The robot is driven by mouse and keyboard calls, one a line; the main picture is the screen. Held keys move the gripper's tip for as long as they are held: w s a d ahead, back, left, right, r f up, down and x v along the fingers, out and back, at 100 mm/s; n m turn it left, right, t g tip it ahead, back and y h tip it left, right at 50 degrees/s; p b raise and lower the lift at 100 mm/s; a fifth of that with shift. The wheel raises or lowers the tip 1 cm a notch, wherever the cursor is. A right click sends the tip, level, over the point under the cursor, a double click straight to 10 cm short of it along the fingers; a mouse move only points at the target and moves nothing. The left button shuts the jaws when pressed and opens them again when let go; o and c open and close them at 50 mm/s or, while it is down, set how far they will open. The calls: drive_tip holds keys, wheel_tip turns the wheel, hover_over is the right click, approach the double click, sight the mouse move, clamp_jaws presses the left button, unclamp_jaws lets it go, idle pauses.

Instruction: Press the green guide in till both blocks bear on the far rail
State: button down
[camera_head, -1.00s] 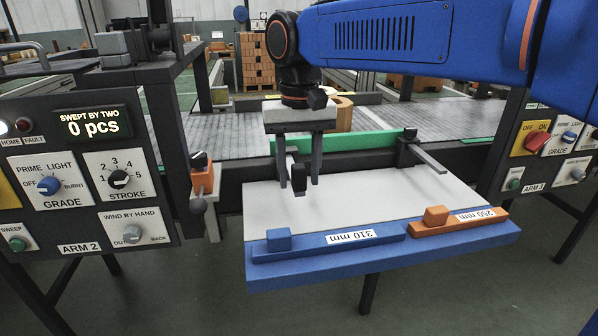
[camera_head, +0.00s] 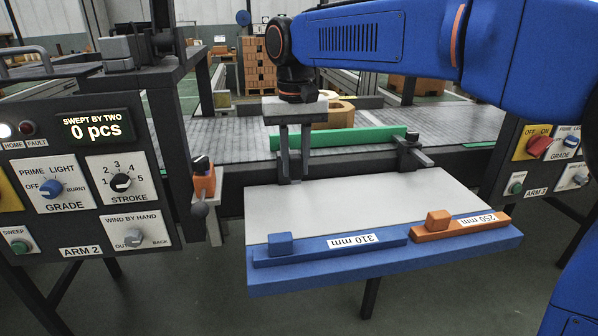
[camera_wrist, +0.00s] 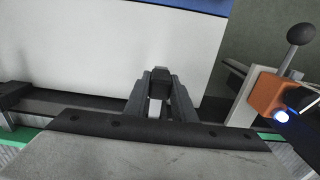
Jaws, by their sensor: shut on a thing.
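The green guide (camera_head: 365,138) runs along the near side of the belt, behind the pale plate. My gripper (camera_head: 291,180) is at its left part, over the plate's back edge. It is shut on the guide's dark handle (camera_wrist: 159,74), which sits between the fingers in the wrist view. A second push rod (camera_head: 415,155) comes out toward me at the guide's right end. Tan blocks (camera_head: 342,109) stand on the belt behind the guide, partly hidden by my gripper and the guide. Whether they touch the far rail (camera_head: 369,102) I cannot tell.
The blue-edged plate (camera_head: 456,251) carries a blue 310 mm bar (camera_head: 330,243) and an orange 250 mm bar (camera_head: 460,226) at its front. An orange lever unit (camera_head: 204,181) stands close left of my gripper. Control panels flank both sides; the left display (camera_head: 93,127) reads 0 pcs.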

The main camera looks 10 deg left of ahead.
drive_tip(key=w, duration=0.2)
drive_tip(key=w+a, duration=0.1)
drive_tip(key=w, duration=0.1)
drive_tip(key=w+a, duration=0.1)
drive_tip(key=w, duration=0.1)
drive_tip(key=shift+w+r, duration=0.1)
drive_tip(key=shift+w, duration=0.05)
drive_tip(key=c, duration=1.5)
unclamp_jaws()
wheel_tip(320, 180, up, 17)
drive_tip(key=shift+r, duration=0.1)
